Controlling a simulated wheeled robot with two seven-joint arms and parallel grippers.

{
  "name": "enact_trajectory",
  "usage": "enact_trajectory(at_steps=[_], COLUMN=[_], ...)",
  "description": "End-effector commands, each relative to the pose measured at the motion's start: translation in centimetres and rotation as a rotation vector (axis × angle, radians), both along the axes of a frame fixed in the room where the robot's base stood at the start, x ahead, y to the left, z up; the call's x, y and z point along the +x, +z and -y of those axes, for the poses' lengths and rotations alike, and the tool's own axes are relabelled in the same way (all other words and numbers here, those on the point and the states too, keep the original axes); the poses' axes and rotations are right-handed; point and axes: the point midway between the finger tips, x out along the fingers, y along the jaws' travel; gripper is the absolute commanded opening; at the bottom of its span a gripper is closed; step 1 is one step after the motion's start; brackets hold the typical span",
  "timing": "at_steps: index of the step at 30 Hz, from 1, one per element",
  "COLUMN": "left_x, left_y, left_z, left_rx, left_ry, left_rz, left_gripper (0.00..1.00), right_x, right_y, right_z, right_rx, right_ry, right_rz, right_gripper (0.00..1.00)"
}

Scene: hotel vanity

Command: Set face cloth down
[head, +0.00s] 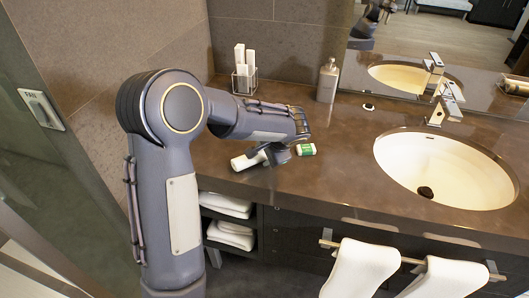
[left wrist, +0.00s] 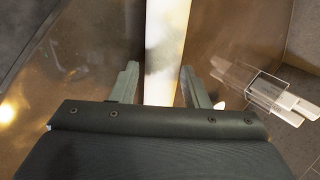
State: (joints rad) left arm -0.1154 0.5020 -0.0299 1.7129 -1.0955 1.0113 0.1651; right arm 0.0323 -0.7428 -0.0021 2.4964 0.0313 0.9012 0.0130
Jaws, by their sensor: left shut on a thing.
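The white rolled face cloth (head: 246,161) is at the left part of the brown counter, near its front edge. My left gripper (head: 272,153) is shut on it, with the arm reaching in from the left. In the left wrist view the cloth (left wrist: 166,45) is a long pale strip running between the two fingers of the left gripper (left wrist: 160,85). The cloth is at or just above the counter top; I cannot tell whether it touches. Part of it is hidden by the gripper. My right gripper is not in view.
A clear holder with white items (head: 244,80) and a soap bottle (head: 328,82) stand at the back. The sink (head: 445,165) is at the right.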

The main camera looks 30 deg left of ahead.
Motion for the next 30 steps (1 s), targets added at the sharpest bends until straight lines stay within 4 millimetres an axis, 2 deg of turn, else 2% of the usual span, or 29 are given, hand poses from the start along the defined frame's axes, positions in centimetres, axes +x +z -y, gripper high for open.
enact_trajectory(at_steps=[1, 2, 4, 11, 16, 30], left_x=[0.0, 0.0, 0.0, 0.0, -0.1, -2.5], left_y=[-0.3, -0.3, -0.2, -0.2, 0.6, 8.3], left_z=[0.0, 0.0, 0.0, 0.0, 0.3, 4.8], left_rx=[0.0, 0.0, 0.0, -0.001, 0.0, -0.001], left_ry=[0.0, 0.0, 0.0, 0.0, -0.001, -0.001], left_rz=[0.0, 0.0, 0.0, -0.001, 0.001, 0.004], left_gripper=[0.2, 0.43, 0.51, 0.51, 0.51, 0.51], right_x=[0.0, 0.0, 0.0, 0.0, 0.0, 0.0], right_y=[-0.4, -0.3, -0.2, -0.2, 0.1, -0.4], right_z=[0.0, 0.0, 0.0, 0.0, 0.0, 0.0], right_rx=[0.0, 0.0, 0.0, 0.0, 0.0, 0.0], right_ry=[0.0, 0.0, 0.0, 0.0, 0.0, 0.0], right_rz=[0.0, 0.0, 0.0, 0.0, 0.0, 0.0], right_gripper=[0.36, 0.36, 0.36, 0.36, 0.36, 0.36])
